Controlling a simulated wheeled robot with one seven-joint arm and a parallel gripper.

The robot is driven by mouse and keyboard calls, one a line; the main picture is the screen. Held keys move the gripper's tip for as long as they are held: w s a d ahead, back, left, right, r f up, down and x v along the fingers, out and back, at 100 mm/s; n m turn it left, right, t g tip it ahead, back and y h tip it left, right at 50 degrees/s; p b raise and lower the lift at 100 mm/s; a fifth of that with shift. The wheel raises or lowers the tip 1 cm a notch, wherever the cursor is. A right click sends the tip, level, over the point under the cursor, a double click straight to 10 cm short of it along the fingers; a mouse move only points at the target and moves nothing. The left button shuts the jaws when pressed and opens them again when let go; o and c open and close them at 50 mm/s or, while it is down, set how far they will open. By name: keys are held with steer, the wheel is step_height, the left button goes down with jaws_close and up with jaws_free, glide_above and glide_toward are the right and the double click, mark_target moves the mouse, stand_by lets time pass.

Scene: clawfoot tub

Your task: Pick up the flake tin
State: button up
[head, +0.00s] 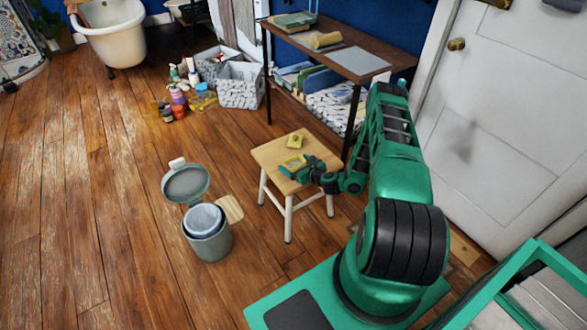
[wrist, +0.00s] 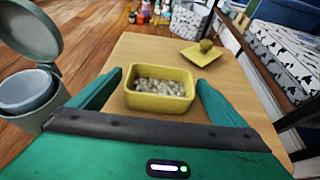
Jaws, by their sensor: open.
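The flake tin (wrist: 160,104) is a small yellow open-topped box with pale flakes inside. It stands upright on the wooden stool (wrist: 143,50), and shows small in the head view (head: 293,162). My gripper (wrist: 159,80) is open, with one green finger at each side of the tin. A narrow gap shows between each finger and the tin wall in the wrist view. A yellow lid with a round knob (wrist: 201,54) lies on the stool beyond the tin, to the right.
A grey pedal bin (head: 207,240) with its lid up stands left of the stool. A dark wooden table (head: 350,62) with a lower shelf is behind it. Several bottles (head: 178,95) and grey baskets (head: 240,90) stand on the floor. Floor at the left is clear.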

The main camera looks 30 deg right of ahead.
steer(key=shift+w+f, duration=0.15)
steer(key=shift+w, duration=0.25)
steer(key=c, duration=1.2)
